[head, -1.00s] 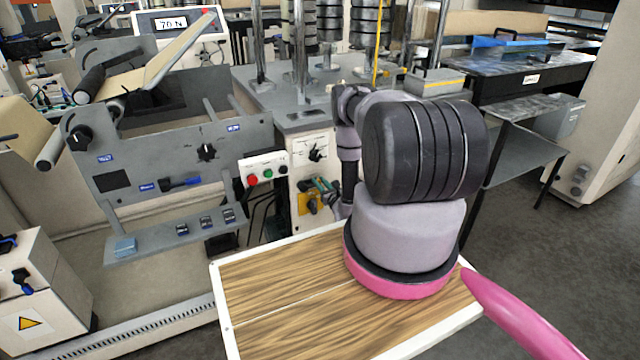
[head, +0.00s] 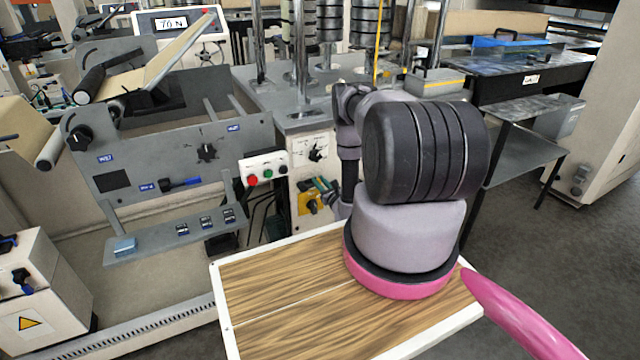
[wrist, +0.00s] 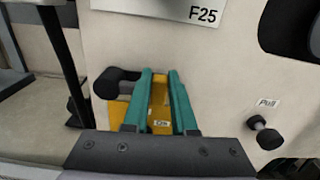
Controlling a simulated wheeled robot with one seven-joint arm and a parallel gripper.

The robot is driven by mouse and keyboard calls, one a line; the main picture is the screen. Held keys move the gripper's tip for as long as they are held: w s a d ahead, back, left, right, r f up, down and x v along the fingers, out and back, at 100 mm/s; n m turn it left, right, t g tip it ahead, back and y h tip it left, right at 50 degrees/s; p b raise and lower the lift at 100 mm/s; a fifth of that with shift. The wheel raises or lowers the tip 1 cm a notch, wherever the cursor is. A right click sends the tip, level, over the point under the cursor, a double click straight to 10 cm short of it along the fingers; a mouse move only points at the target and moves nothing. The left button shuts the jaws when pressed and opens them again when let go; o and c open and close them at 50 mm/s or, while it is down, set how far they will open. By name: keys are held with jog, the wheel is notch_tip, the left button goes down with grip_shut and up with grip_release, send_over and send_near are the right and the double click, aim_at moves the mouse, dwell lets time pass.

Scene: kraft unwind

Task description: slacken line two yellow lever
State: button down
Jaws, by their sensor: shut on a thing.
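The yellow lever (wrist: 159,90) stands in the middle of the wrist view, in front of a yellow plate (wrist: 118,112) on a cream panel. A small label reading "On" is at its lower part. My gripper (wrist: 160,76) has its two teal fingers on either side of the lever and is shut on it. In the head view my gripper (head: 327,186) is at the front of the cream cabinet, beside the yellow plate (head: 306,204). The lever itself is mostly hidden there by the fingers and my arm.
A black handle (wrist: 116,82) sits just left of the fingers. A black knob labelled "Pull" (wrist: 264,133) is to the right. A button box (head: 264,167) and a selector dial (head: 317,151) are near the gripper. A display reads 70 N (head: 172,23).

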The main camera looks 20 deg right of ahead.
aim_at(301, 169)
jog(key=r+n, duration=0.1)
jog(key=a+r+n, duration=0.1)
jog(key=n, duration=0.1)
jog(key=shift+n, duration=0.3)
jog(key=n, duration=0.1)
jog(key=a+r+n, duration=0.1)
jog(key=shift+n, duration=0.4)
jog(key=a+n, duration=0.1)
jog(key=n, duration=0.1)
jog(key=a+r+n, duration=0.1)
jog(key=n, duration=0.1)
jog(key=shift+s+a+r, duration=0.1)
jog(key=shift+a+r, duration=0.05)
jog(key=shift+a+r+n, duration=0.1)
jog(key=shift+a+n, duration=0.65)
jog(key=shift+n, duration=0.65)
jog(key=c, duration=0.7)
grip_release()
jog(key=shift+s, duration=0.1)
jog(key=s, duration=1)
jog(key=shift+s+d, duration=0.15)
jog(key=shift+s, duration=0.2)
